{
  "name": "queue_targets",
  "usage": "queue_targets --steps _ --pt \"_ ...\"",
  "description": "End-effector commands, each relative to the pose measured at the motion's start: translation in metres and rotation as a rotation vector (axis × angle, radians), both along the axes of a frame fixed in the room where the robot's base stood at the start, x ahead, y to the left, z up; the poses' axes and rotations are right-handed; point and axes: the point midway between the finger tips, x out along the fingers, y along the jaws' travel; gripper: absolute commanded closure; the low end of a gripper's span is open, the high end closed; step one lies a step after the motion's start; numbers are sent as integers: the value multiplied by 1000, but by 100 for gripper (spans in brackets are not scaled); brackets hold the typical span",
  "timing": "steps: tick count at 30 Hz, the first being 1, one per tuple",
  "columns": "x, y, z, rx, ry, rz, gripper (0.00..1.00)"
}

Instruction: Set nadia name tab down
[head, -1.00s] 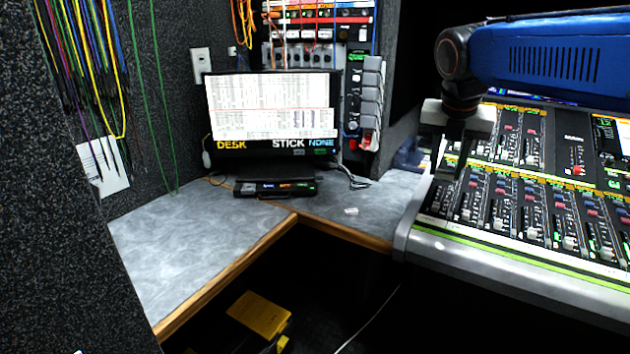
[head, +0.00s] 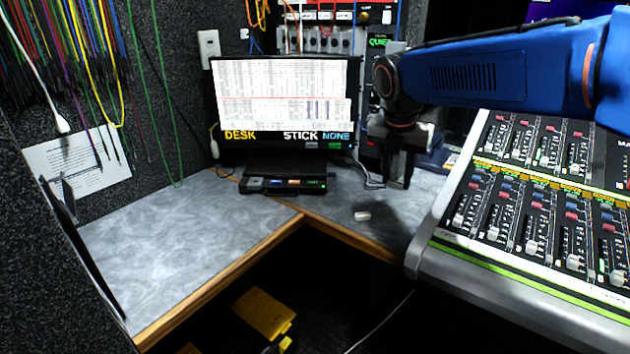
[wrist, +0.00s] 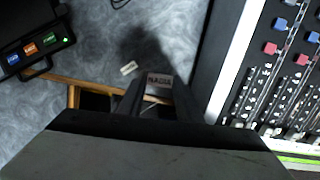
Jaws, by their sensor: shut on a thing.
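The Nadia name tab (wrist: 159,80) is a small pale plate with dark lettering reading "NADIA", seen in the wrist view between the fingertips of my gripper (wrist: 158,90). My gripper is shut on it. In the head view my gripper (head: 398,182) points down over the right part of the grey desk (head: 190,240), left of the mixing console. I cannot make out the tab in the head view. The gripper's shadow falls on the desk beneath, so the tab appears held above the surface.
Another small white tab (head: 362,215) lies on the desk, also in the wrist view (wrist: 128,67). A black box with lit labels (head: 285,184) sits below the monitor (head: 285,105). The mixing console (head: 530,200) bounds the right; a wooden edge (head: 240,269) fronts the desk. Its left part is clear.

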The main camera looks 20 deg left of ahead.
Motion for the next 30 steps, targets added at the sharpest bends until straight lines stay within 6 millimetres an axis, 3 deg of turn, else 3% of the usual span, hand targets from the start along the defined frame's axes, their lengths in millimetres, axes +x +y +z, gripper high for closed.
queue_targets --steps 15,23,30 --pt "-3 -2 -77 3 15 -83 89" --pt "-3 -1 -96 4 12 -83 89" --pt "-3 -2 -124 2 14 -82 89"
